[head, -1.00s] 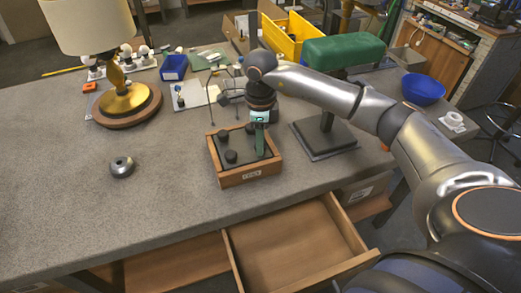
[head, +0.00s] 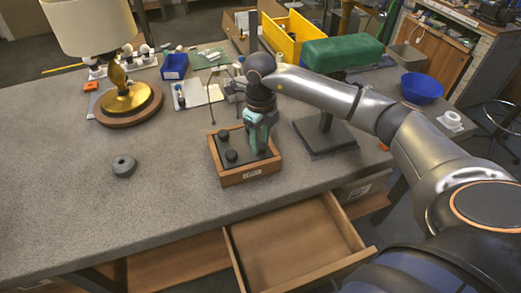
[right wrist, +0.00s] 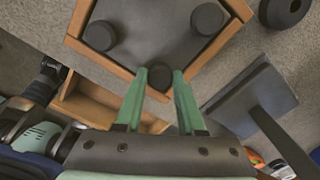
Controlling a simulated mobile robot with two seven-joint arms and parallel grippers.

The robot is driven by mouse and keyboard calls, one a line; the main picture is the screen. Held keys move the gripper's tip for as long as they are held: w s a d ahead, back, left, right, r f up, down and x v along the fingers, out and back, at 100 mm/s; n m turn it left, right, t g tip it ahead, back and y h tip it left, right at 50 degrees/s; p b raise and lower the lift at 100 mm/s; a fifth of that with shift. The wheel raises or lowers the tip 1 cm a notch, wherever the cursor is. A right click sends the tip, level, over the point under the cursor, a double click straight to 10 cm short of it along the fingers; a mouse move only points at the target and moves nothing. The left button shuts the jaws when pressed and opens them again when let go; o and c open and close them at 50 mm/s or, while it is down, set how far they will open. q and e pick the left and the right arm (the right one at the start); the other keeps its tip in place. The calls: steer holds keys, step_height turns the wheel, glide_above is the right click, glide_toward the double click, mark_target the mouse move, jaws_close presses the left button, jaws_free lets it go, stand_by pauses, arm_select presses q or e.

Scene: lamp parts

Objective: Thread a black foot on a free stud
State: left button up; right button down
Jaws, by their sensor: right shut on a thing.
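A wooden tray (head: 222,178) with a dark inside and a small white label stands near the table's front edge. Two round black feet (head: 224,134) (head: 231,155) sit in it; they also show in the right wrist view (right wrist: 100,36) (right wrist: 207,18). My right gripper (head: 259,142), with green fingers, points down into the tray's right part. In the right wrist view my right gripper (right wrist: 160,74) is shut on another black foot (right wrist: 158,88), at the tray's corner. The fingers partly hide this foot. I make out no stud in either view. My left gripper is out of view.
A lamp with brass body and round wooden base (head: 128,108) stands at the left. A green padded block on a stand (head: 342,53) is right of the tray. An open drawer (head: 295,245) juts out in front.

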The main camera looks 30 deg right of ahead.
steer(key=shift+s+a+f, duration=0.15)
steer(key=shift+s+f, duration=0.1)
steer(key=m+p, duration=0.1)
steer(key=m, duration=0.2)
steer(key=shift+m, duration=0.4)
steer(key=m+p, duration=0.1)
steer(key=m, duration=0.2)
steer(key=shift+f, duration=0.1)
steer(key=m+p, duration=0.1)
steer(key=m, duration=0.1)
steer(key=shift+m, duration=0.4)
steer(key=m+p, duration=0.1)
steer(key=m, duration=0.2)
steer(key=shift+p, duration=0.3)
steer(key=shift+m, duration=0.5)
